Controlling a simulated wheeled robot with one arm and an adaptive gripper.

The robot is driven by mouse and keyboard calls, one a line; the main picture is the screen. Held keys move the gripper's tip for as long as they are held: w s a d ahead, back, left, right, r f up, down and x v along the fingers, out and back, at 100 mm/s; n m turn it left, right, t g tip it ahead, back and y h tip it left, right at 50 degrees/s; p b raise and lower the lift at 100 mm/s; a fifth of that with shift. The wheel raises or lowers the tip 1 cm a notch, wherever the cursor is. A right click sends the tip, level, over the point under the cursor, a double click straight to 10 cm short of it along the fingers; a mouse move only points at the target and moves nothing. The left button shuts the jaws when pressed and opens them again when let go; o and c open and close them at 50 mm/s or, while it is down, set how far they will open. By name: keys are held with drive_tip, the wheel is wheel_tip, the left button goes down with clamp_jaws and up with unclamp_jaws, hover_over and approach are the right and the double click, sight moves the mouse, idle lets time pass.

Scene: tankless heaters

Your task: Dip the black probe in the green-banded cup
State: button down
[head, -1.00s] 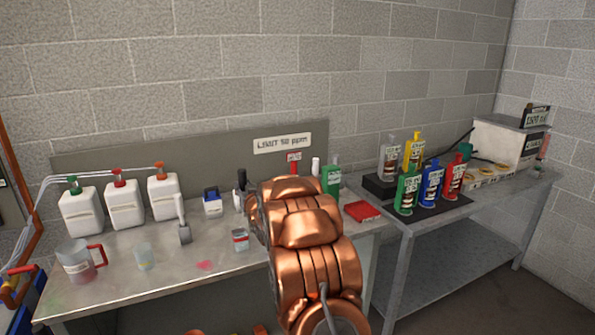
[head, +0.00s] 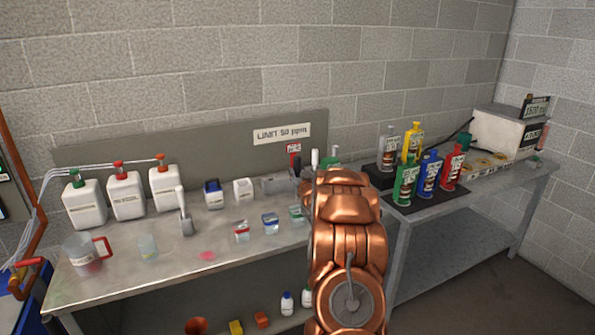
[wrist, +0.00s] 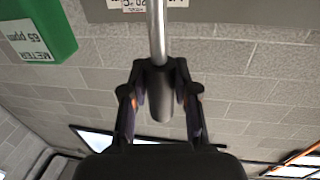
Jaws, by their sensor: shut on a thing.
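In the wrist view my gripper (wrist: 158,80) is shut on the black probe (wrist: 160,104), holding its dark handle; its metal rod runs up out of frame. In the head view my copper-coloured arm hides most of the gripper, and a small dark part shows left of it. The green-banded cup (head: 297,214) stands on the bench close to the left side of my arm. The blue-banded cup (head: 270,224) and the red-banded cup (head: 241,231) stand to its left. Whether the probe is over any cup cannot be told.
A green meter (wrist: 35,30) shows in the wrist view. White jugs (head: 127,196), a scoop (head: 184,215) and a red-handled pitcher (head: 82,254) are at left. Coloured bottles (head: 430,174) stand right.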

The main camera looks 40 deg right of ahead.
wheel_tip(320, 180, down, 2)
drive_tip(key=shift+f, duration=0.1)
wheel_tip(320, 180, down, 6)
drive_tip(key=b, duration=0.3)
drive_tip(key=shift+f+b, duration=0.15)
drive_tip(key=shift+b, duration=0.25)
drive_tip(key=shift+f+b, duration=0.55)
drive_tip(key=shift+f, duration=0.25)
idle(1.0)
drive_tip(key=shift+r, duration=0.15)
idle(1.4)
drive_tip(key=shift+r, duration=4.85)
